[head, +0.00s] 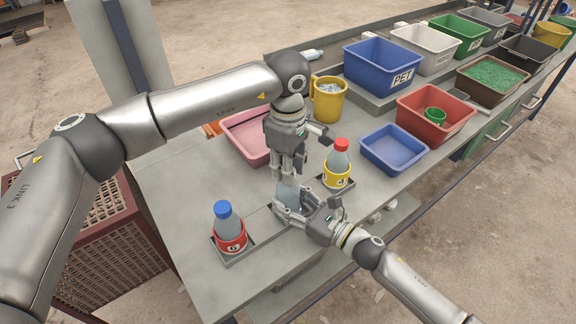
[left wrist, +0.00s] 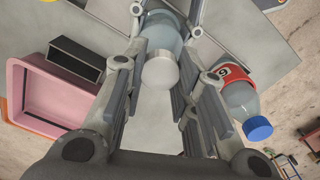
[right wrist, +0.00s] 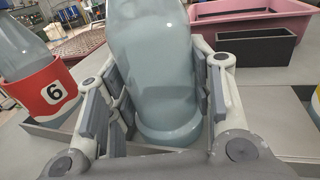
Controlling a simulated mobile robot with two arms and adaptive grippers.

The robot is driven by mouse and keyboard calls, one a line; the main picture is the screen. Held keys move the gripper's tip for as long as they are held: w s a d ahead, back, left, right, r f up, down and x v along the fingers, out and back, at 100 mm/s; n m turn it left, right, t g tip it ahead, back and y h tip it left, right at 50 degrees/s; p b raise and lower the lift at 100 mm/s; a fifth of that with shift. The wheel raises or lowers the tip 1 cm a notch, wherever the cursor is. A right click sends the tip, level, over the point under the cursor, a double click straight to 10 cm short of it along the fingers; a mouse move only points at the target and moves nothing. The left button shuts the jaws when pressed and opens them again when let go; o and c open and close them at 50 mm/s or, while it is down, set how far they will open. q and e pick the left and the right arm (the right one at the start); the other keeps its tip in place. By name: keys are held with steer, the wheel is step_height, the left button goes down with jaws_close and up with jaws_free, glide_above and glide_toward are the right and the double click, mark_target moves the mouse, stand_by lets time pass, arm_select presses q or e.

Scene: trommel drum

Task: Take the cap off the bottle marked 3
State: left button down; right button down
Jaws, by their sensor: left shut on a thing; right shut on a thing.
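A grey-blue bottle (head: 289,193) with a pale cap stands upright between my two grippers; no number shows on it. My left gripper (head: 288,176) comes down from above and is shut on the cap (left wrist: 160,70). My right gripper (head: 293,207) is shut around the bottle's lower body, which fills the right wrist view (right wrist: 157,70). I cannot tell whether the bottle's base rests on the table. The bottle marked 6 (head: 229,228), with a blue cap and red label, stands to the left. A bottle with a red cap and yellow label (head: 338,168), apparently marked 4, stands to the right.
A pink bin (head: 245,140) and a black box (right wrist: 255,48) lie behind my grippers. A yellow mug (head: 329,100), a shallow blue bin (head: 394,150), a red bin (head: 436,112) and the blue PET bin (head: 382,68) stand further right.

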arm_select(q)
steer(key=n, duration=0.3)
steer(key=shift+n, duration=0.4)
steer(key=n, duration=1)
steer(key=shift+n, duration=0.3)
steer(key=n, duration=0.3)
steer(key=shift+n, duration=0.3)
steer(key=n, duration=1.4)
steer(key=shift+r, duration=0.1)
steer(key=n, duration=0.4)
